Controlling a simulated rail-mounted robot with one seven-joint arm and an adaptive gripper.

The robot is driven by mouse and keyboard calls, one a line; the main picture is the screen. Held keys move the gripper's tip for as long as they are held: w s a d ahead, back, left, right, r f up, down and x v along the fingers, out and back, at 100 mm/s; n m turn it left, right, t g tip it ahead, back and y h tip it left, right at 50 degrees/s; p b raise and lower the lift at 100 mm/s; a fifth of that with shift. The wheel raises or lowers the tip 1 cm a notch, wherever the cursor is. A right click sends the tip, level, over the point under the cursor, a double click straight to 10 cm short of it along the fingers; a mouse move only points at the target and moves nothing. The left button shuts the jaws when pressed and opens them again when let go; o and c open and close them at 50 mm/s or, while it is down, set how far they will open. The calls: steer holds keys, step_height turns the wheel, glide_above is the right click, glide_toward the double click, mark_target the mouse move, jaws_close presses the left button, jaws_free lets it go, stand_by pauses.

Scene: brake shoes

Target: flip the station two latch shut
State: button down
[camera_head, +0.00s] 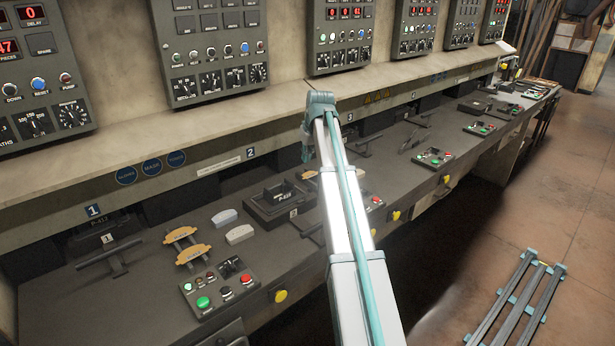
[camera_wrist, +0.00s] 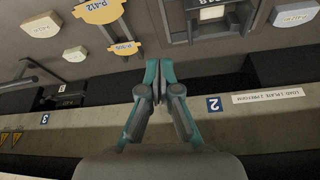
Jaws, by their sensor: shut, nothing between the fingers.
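The station two label (camera_head: 251,153) is on the bench's back face; it also shows in the wrist view (camera_wrist: 213,104). The dark station two fixture (camera_head: 270,208) sits on the bench in front of it, left of my arm, and is partly cut off at the top of the wrist view (camera_wrist: 205,32). I cannot make out the latch's position on it. My gripper (camera_wrist: 160,66) is shut and empty, its teal fingertips together, beside the fixture and apart from it.
Orange brake shoes (camera_head: 193,254) and pale pads (camera_head: 240,234) lie left of the fixture. An orange P-412 shoe (camera_wrist: 97,10) shows left of it in the wrist view. A button box (camera_head: 220,286) stands at the bench's front. The ledge (camera_head: 200,142) overhangs behind.

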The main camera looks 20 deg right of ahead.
steer(key=p+x, duration=0.3)
steer(key=x, duration=0.6)
steer(key=shift+w+f, duration=0.2)
steer(key=shift+f, duration=0.15)
steer(key=s+p, duration=0.1)
steer(key=s, duration=0.1)
steer(key=shift+s+f, duration=0.15)
steer(key=shift+s, duration=0.2)
steer(key=shift+s+d+p, duration=0.1)
steer(key=shift+s+p, duration=0.2)
steer(key=shift+s, duration=0.1)
steer(key=shift+s+f, duration=0.25)
steer(key=shift+f, duration=0.05)
steer(key=shift+s+d, duration=0.1)
steer(key=shift+d, duration=0.15)
